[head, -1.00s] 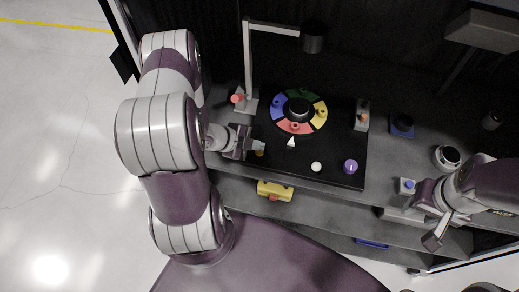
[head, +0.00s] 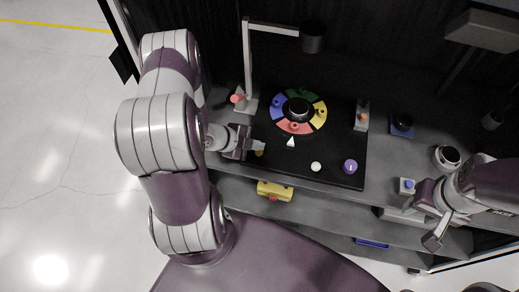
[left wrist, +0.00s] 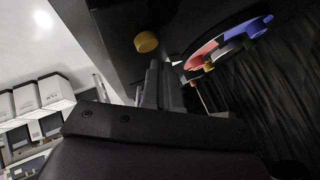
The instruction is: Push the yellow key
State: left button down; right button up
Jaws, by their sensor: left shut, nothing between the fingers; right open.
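A ring of coloured keys lies on the black panel (head: 330,172); its yellow key (head: 319,113) is on the right side, with a red key (head: 294,127), a blue key (head: 278,107) and a green key (head: 302,94). A small round yellow button (head: 259,153) sits near the panel's left front edge; it also shows in the left wrist view (left wrist: 146,42). My left gripper (head: 261,147) is shut and empty, just beside this button and left of the ring; contact cannot be told. My right gripper (head: 435,241) is open, far right, away from the panel.
A white triangle (head: 291,142), a white button (head: 316,167) and a purple knob (head: 350,166) are on the panel. A lamp post (head: 248,65) stands behind my left gripper. A switch (head: 362,115) stands at the panel's right.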

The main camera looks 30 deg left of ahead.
aim_at(256, 153)
pick_arm(q)
jog(key=shift+f+b, duration=0.35)
jog(key=shift+f, duration=0.1)
jog(key=shift+f+b, duration=0.4)
jog(key=shift+f, duration=0.05)
dwell(0.5)
jog(key=shift+r+p, duration=0.85)
jog(key=shift+r, duration=0.05)
notch_tip(256, 153, up, 6)
jog(key=p, duration=0.5)
